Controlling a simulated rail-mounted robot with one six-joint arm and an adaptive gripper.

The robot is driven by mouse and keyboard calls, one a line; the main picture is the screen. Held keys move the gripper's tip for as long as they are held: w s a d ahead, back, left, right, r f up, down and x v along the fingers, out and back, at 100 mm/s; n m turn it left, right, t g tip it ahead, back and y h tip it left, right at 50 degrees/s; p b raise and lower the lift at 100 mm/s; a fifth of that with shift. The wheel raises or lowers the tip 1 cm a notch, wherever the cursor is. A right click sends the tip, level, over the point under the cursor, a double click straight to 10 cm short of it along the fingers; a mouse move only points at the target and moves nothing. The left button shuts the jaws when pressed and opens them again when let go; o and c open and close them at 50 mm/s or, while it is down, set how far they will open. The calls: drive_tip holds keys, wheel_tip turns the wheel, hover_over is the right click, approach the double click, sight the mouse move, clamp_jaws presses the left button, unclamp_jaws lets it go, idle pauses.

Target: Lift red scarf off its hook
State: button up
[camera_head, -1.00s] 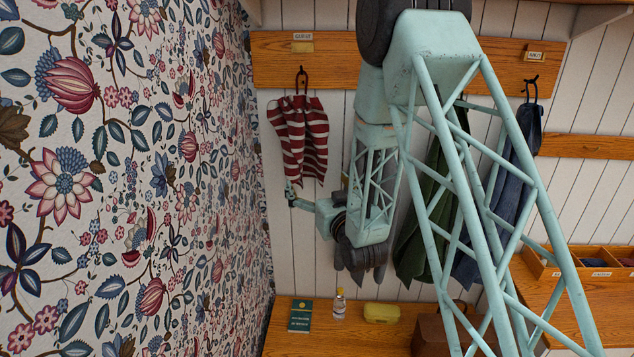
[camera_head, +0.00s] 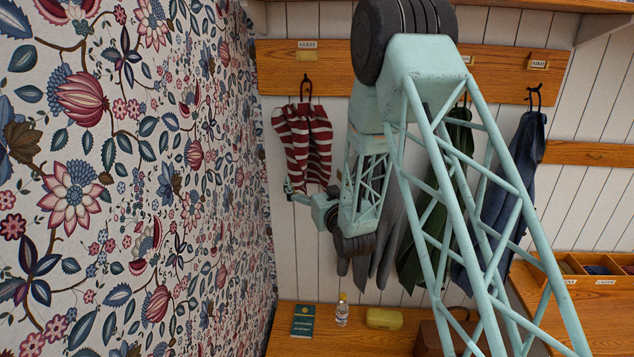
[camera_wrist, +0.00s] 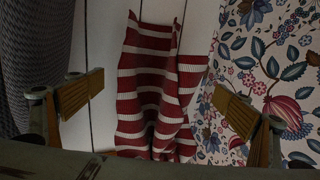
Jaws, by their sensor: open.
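The red scarf (camera_head: 307,140), striped red and white, hangs from a dark hook (camera_head: 306,86) under the left label on the wooden rail. My gripper (camera_head: 300,192) is at the scarf's lower end in the head view. In the wrist view my gripper (camera_wrist: 157,103) is open, one finger on each side of the scarf (camera_wrist: 152,100), which hangs in the gap beyond. No finger visibly touches the cloth. The scarf's top and its hook are out of the wrist view.
Floral wallpaper (camera_head: 120,180) covers the wall close on the left. Grey, green (camera_head: 455,180) and blue (camera_head: 512,190) garments hang to the right, partly behind my arm. A bench (camera_head: 285,340) below holds a green book (camera_head: 303,320), a small bottle (camera_head: 342,309) and a yellow case (camera_head: 382,318).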

sight(302, 167)
drive_tip(key=shift+p+x, duration=0.55)
drive_tip(key=shift+x, duration=2.75)
drive_tip(key=shift+c, duration=0.3)
drive_tip(key=c, duration=1)
drive_tip(key=shift+o, duration=0.2)
drive_tip(key=shift+r+b, duration=0.8)
drive_tip(key=shift+r, duration=0.95)
drive_tip(key=shift+s, duration=0.15)
drive_tip(key=shift+s+a+b, duration=0.2)
drive_tip(key=shift+s+b, duration=2.85)
drive_tip(key=shift+s, duration=1.05)
drive_tip(key=shift+s+f, duration=0.1)
drive_tip(key=shift+s, duration=0.1)
